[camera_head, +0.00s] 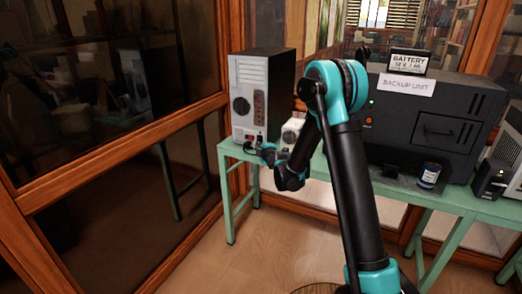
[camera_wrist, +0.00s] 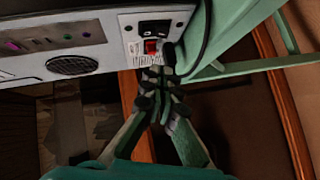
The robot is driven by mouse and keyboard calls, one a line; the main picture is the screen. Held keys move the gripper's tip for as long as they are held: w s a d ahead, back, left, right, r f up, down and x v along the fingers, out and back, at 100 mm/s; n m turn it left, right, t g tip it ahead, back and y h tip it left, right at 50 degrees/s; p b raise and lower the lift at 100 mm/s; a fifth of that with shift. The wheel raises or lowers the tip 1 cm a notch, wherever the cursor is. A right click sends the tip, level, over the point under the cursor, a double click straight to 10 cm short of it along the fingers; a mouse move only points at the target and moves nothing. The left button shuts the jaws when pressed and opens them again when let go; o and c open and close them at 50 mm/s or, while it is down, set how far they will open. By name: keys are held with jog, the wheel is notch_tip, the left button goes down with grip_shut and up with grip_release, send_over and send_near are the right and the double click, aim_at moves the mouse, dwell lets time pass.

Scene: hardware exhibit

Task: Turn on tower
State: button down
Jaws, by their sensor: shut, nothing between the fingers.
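The tower (camera_head: 245,75) is a black computer case with a light grey back panel, standing upright at the left end of a green table (camera_head: 224,158). In the wrist view its back panel (camera_wrist: 113,38) lies sideways, with a red power switch (camera_wrist: 151,46) beside a black socket (camera_wrist: 154,27). My gripper (camera_wrist: 161,76) is shut and empty, its fingertips just below the red switch in that view. I cannot tell whether they touch the panel.
A small white device (camera_head: 292,128) stands right of the tower. A large black backup unit (camera_head: 420,118) carries a battery sign (camera_head: 408,62). A wood-framed glass wall (camera_head: 110,140) runs along the left.

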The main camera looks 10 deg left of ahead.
aim_at(259, 140)
jog(key=shift+w+d+f, duration=0.1)
jog(key=shift+w+f, duration=0.25)
jog(key=shift+w, duration=0.6)
jog(key=shift+w+a+f, duration=0.1)
jog(key=shift+w+f, duration=0.25)
jog(key=shift+w, duration=0.65)
jog(key=shift+w+d+f, duration=0.1)
jog(key=shift+w+f, duration=0.25)
jog(key=shift+w, duration=0.6)
jog(key=shift+w, duration=0.1)
jog(key=shift+w+d+f, duration=0.1)
jog(key=shift+w+f, duration=0.1)
jog(key=shift+s, duration=0.1)
